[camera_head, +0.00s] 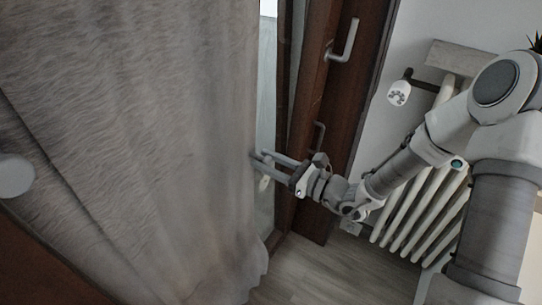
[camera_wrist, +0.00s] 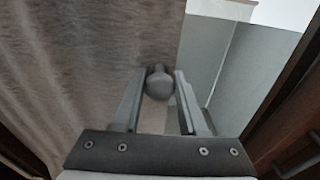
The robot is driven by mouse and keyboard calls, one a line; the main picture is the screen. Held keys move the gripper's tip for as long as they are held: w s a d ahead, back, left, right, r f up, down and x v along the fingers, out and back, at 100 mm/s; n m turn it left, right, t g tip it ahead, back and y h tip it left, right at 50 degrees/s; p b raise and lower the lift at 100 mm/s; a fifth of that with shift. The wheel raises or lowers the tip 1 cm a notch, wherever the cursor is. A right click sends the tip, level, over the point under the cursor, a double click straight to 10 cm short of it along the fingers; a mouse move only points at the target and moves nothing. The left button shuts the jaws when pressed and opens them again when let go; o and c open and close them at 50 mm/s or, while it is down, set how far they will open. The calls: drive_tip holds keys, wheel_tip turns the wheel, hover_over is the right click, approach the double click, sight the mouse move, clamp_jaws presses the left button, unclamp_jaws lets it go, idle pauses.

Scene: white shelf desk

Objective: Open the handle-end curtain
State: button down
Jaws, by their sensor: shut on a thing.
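The grey, semi-sheer curtain (camera_head: 140,130) hangs over the left half of the head view, its right edge beside a strip of window. My gripper (camera_head: 260,161) reaches in from the right to this edge. In the wrist view, a grey round-ended handle (camera_wrist: 159,84) sits between the fingers of my gripper (camera_wrist: 160,86), in front of the curtain (camera_wrist: 95,55). My gripper is shut on this handle. The handle's pale lower part (camera_head: 265,182) shows below the fingers in the head view. How it joins the curtain is hidden.
A brown wooden door frame with a metal handle (camera_head: 346,42) stands right of the curtain. A white radiator (camera_head: 405,215) with a valve (camera_head: 398,93) is behind my arm. A pale round knob (camera_head: 15,176) shows at far left. Wood floor (camera_head: 320,272) is clear below.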

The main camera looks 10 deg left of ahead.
drive_tip(key=shift+s+a, duration=0.3)
drive_tip(key=shift+s, duration=0.65)
drive_tip(key=shift+c, duration=2.4)
unclamp_jaws()
drive_tip(key=shift+d, duration=0.1)
drive_tip(key=v, duration=1.7)
drive_tip(key=shift+p, duration=0.3)
drive_tip(key=shift+s+r, duration=0.15)
